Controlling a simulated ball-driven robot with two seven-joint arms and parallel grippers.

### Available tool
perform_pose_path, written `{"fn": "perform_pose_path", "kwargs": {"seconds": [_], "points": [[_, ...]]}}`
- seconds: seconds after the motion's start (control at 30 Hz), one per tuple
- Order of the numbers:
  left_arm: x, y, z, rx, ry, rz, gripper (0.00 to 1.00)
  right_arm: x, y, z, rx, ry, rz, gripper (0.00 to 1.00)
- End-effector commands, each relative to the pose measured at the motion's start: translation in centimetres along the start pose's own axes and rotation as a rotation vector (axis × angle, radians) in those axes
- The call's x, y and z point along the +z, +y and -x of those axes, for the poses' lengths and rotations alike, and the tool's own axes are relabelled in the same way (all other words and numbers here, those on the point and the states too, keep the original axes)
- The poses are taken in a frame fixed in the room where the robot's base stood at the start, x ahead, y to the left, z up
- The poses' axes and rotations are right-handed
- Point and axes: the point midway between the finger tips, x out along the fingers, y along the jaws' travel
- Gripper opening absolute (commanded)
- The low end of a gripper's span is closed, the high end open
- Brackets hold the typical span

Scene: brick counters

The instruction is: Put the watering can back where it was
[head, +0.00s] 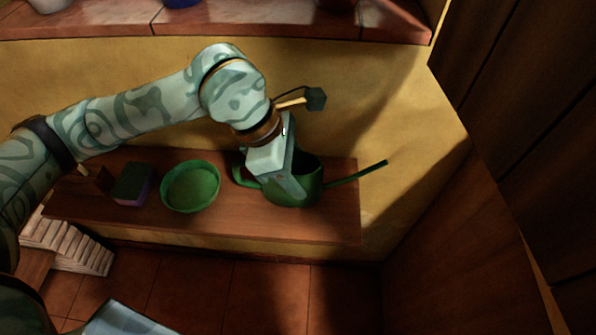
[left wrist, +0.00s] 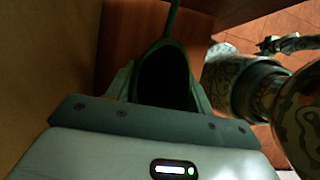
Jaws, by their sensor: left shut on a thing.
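The dark green watering can (head: 309,178) is at the right end of the low wooden shelf (head: 335,222), roughly upright, its long thin spout pointing right. I cannot tell whether its base touches the wood. My left gripper (head: 290,188) reaches down from above and is shut on the watering can at its upper body, hiding part of the rim. In the left wrist view the dark mouth of the can (left wrist: 165,77) lies just beyond the gripper, with the spout leading away at the top.
A green bowl (head: 191,187) stands left of the can, and a green and purple sponge (head: 132,184) lies farther left. A tiled ledge (head: 240,22) with pots runs above. The yellow wall is close behind, and dark wooden panels (head: 450,230) close off the right.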

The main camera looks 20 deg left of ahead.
Motion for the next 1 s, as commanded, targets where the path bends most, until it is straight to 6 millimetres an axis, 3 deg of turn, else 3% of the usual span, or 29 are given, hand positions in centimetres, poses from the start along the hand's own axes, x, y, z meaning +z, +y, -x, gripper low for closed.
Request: {"fn": "perform_pose_path", "kwargs": {"seconds": [0.03, 0.4, 0.43, 0.5, 0.8, 1.0], "points": [[-0.4, 0.1, -0.9, -0.003, -0.001, 0.001, 0.11, 0.1, 0.0, -0.6, -0.001, -0.008, 0.006, 0.36], [-0.5, 0.0, -0.9, 0.002, -0.001, 0.000, 0.10, -0.1, 0.0, -0.4, 0.000, -0.005, 0.008, 0.36], [-0.5, 0.0, -0.9, 0.001, 0.000, 0.000, 0.60, -0.2, 0.0, -0.4, 0.000, -0.005, 0.008, 0.36], [-0.5, 0.0, -0.9, 0.001, 0.000, 0.000, 0.73, -0.2, 0.0, -0.4, 0.000, -0.005, 0.008, 0.36], [-0.3, 0.0, -0.6, 0.002, -0.001, 0.000, 0.73, -0.2, 0.0, -0.3, 0.000, -0.004, 0.007, 0.36], [-0.1, 0.1, 3.0, 0.010, -0.001, -0.002, 0.73, -0.3, -0.8, 0.8, -0.010, 0.017, -0.018, 0.36]]}}
